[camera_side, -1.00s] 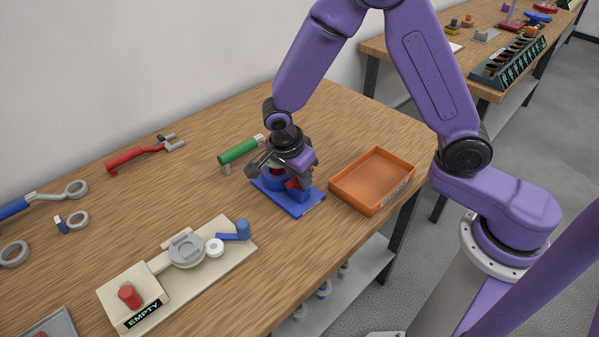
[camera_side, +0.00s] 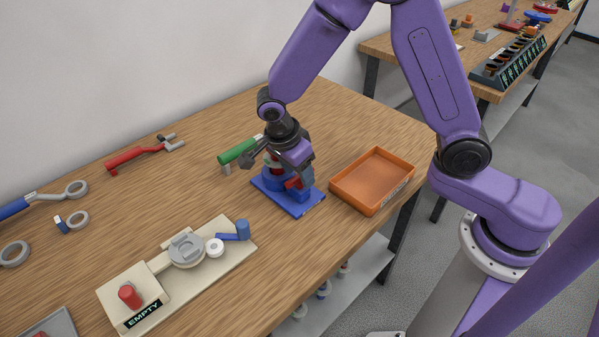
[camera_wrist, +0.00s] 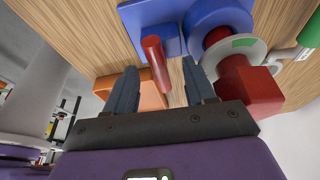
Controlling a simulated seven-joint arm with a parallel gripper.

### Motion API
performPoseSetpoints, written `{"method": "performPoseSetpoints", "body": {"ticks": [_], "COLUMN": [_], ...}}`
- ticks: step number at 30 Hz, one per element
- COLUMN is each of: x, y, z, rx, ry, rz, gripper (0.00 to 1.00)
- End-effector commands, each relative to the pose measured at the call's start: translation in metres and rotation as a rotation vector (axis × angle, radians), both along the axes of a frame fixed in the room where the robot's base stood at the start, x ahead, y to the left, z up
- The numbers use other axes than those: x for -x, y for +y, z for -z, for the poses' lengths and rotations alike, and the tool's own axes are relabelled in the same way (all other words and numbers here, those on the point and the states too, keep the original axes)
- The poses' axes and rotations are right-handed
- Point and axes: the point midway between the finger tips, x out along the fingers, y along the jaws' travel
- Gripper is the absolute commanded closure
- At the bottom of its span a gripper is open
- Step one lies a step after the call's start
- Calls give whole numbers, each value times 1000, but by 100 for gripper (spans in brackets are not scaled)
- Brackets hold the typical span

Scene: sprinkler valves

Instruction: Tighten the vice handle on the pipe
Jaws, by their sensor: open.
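The vice stands on a blue base plate (camera_side: 302,206) near the middle of the bench in the side view, partly hidden by my gripper (camera_side: 278,166). A red bar (camera_wrist: 154,60), seemingly the vice handle, shows in the wrist view between my two spread fingers (camera_wrist: 159,68). My gripper is open, with a visible gap on each side of the bar. Blue round vice parts (camera_wrist: 218,20) are to the right, with a pale ring bearing a green mark (camera_wrist: 240,42) and a red block (camera_wrist: 250,88). I cannot tell which part is the pipe.
An orange tray (camera_side: 344,187) stands right of the vice. A green-handled tool (camera_side: 236,152) lies just left of it. A beige "EMPTY" fixture (camera_side: 205,270) lies in front. A red wrench (camera_side: 135,154) and other tools are at left. Bare wood lies between them.

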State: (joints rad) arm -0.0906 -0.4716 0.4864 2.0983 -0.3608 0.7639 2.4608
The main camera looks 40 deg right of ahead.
Motion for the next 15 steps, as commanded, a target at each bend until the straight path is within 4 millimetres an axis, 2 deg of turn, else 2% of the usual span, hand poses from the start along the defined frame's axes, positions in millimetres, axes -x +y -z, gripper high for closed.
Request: {"method": "performPoseSetpoints", "body": {"ticks": [9, 15], "x": [-1, 0], "y": [9, 11], "z": [-27, -36], "rx": [-2, -1], "ry": [-3, 0], "rz": [-1, -2], "gripper": [46, 46]}}
